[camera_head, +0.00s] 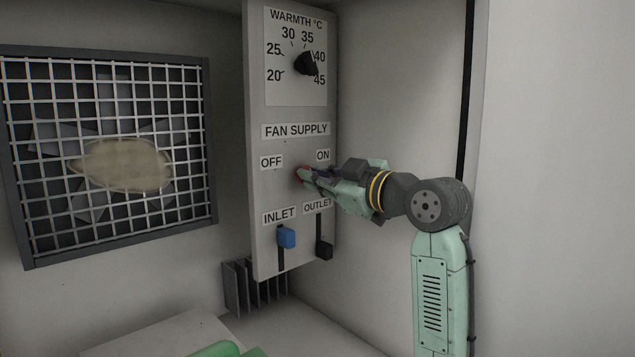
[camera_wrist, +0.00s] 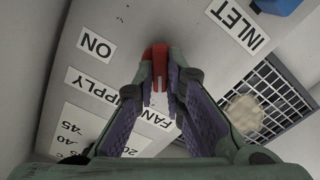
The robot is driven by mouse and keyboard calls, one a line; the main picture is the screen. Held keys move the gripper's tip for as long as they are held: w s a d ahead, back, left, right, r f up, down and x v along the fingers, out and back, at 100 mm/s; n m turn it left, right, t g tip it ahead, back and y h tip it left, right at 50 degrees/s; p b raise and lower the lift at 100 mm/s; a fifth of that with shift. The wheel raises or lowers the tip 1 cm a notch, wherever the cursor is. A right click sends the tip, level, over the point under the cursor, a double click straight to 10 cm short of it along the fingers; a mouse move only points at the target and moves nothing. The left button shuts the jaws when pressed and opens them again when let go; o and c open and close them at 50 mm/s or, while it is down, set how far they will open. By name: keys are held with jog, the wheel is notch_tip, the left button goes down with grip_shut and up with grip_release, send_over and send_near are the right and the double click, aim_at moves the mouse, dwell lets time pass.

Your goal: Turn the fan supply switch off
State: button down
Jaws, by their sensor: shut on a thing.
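The panel (camera_head: 262,195) carries a FAN SUPPLY label (camera_head: 296,130), with an OFF label (camera_head: 271,162) at left and an ON label (camera_head: 323,155) at right. The red fan supply switch (camera_head: 300,174) lies below and between these two labels. Its red body also shows in the wrist view (camera_wrist: 158,52). My gripper (camera_head: 307,177) reaches it from the right, and its fingers are shut on the switch. The fingertips partly cover it, so I cannot tell which way it is set. In the wrist view the OFF label is hidden.
A black warmth knob (camera_head: 306,64) is above. A blue inlet slider (camera_head: 286,237) and a black outlet slider (camera_head: 324,250) sit close below my gripper. A fan behind a white grille (camera_head: 110,62) is at left. A plain wall (camera_head: 400,90) stands at right.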

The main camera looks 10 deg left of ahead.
jog(key=shift+n, duration=0.6)
jog(key=c, duration=1.7)
grip_release()
jog(key=shift+o, duration=0.2)
jog(key=v, duration=1.2)
